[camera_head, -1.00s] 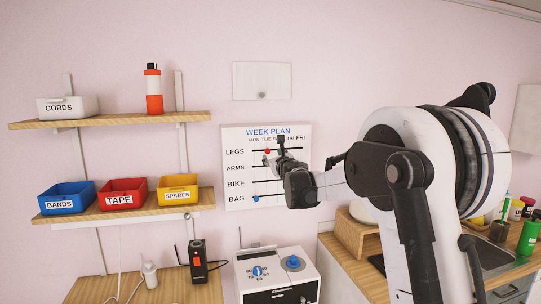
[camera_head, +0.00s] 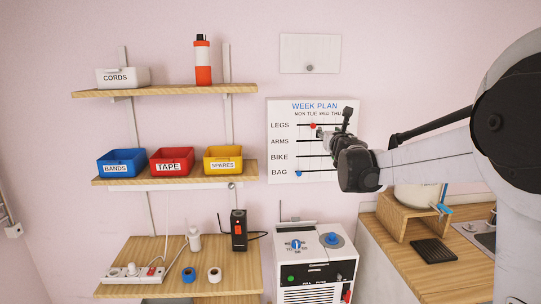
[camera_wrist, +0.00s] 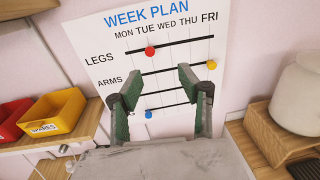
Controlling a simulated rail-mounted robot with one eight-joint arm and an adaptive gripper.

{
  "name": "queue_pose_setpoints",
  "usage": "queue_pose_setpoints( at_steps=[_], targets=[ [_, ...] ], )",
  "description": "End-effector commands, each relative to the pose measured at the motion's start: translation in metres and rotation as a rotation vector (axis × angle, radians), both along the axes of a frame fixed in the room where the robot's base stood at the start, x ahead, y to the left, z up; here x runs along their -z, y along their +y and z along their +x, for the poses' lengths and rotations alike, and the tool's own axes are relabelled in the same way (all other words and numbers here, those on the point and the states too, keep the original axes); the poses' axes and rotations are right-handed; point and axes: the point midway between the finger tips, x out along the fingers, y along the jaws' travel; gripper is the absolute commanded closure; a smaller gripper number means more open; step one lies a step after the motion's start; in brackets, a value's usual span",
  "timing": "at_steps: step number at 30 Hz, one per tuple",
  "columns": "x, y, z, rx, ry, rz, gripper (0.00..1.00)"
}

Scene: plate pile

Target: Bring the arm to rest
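My gripper (camera_head: 343,132) is raised in front of the white week plan board (camera_head: 281,110), covering part of it in the head view. In the wrist view my gripper (camera_wrist: 158,75) has its two green-padded fingers well apart, with nothing between them. The board (camera_wrist: 91,40) shows behind and around the fingers. It carries a red knob (camera_wrist: 150,51), a yellow knob (camera_wrist: 212,65) and a blue knob (camera_wrist: 149,114) on its rods. I cannot tell the exact distance from fingers to board.
Two wall shelves hold a cords box (camera_head: 122,77), a blue bin (camera_head: 121,163), a red bin (camera_head: 171,161) and a yellow bin (camera_head: 223,159). A white machine (camera_head: 315,255) stands below the board. A wooden stand (camera_head: 395,215) with a white bowl (camera_head: 416,197) is at right.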

Motion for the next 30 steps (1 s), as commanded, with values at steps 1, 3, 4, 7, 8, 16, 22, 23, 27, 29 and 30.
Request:
queue_pose_setpoints(
  at_steps=[1,3,4,7,8,16,22,23,27,29,30],
  targets=[
    [0.0,-0.003,-0.018,0.029,-0.003,0.102,0.63],
    [-0.002,-0.01,-0.042,0.074,-0.008,0.265,0.63],
    [-0.001,-0.012,-0.052,0.094,-0.01,0.335,0.63],
    [0.003,-0.02,-0.087,0.161,-0.017,0.567,0.63],
    [0.006,-0.021,-0.098,0.181,-0.019,0.636,0.63],
    [0.049,-0.03,-0.2,0.382,-0.036,1.245,0.63],
    [0.102,-0.025,-0.28,0.562,-0.048,1.676,0.63],
    [0.111,-0.023,-0.292,0.591,-0.051,1.739,0.63],
    [0.157,-0.01,-0.348,0.743,-0.057,2.023,0.63],
    [0.178,-0.002,-0.372,0.817,-0.061,2.139,0.63],
    [0.192,0.003,-0.388,0.868,-0.064,2.213,0.63]
  ],
)
